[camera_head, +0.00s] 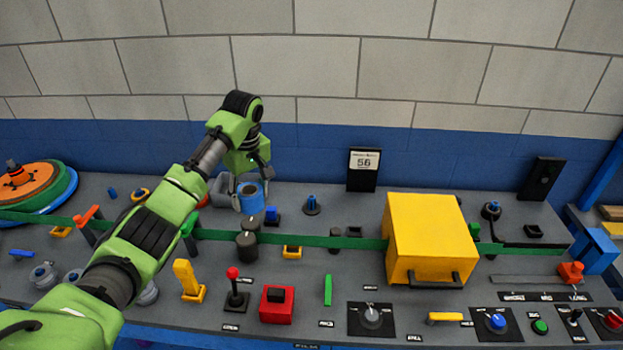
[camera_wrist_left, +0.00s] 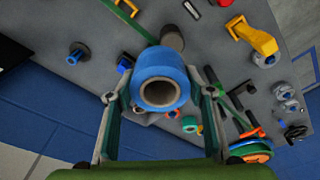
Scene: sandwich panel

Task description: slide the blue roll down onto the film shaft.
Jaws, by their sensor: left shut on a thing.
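The blue roll (camera_head: 250,202) is a short upright cylinder with a hollow brown core. My left gripper (camera_head: 250,188) is shut on it, one finger on each side, and holds it over the back middle of the panel. In the left wrist view the roll (camera_wrist_left: 160,70) sits between the fingers (camera_wrist_left: 160,95), its open core facing the camera. A dark post with a blue top (camera_head: 311,205) stands to the right of the roll, apart from it. I cannot tell whether this is the film shaft; no shaft shows inside the core. My right gripper is not in view.
Dark rollers (camera_head: 247,245) and a green band (camera_head: 320,241) lie in front of the roll. A blue block (camera_head: 272,215) is close on its right. A yellow box (camera_head: 430,240) stands farther right, a black display (camera_head: 363,170) behind. Switches line the front edge.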

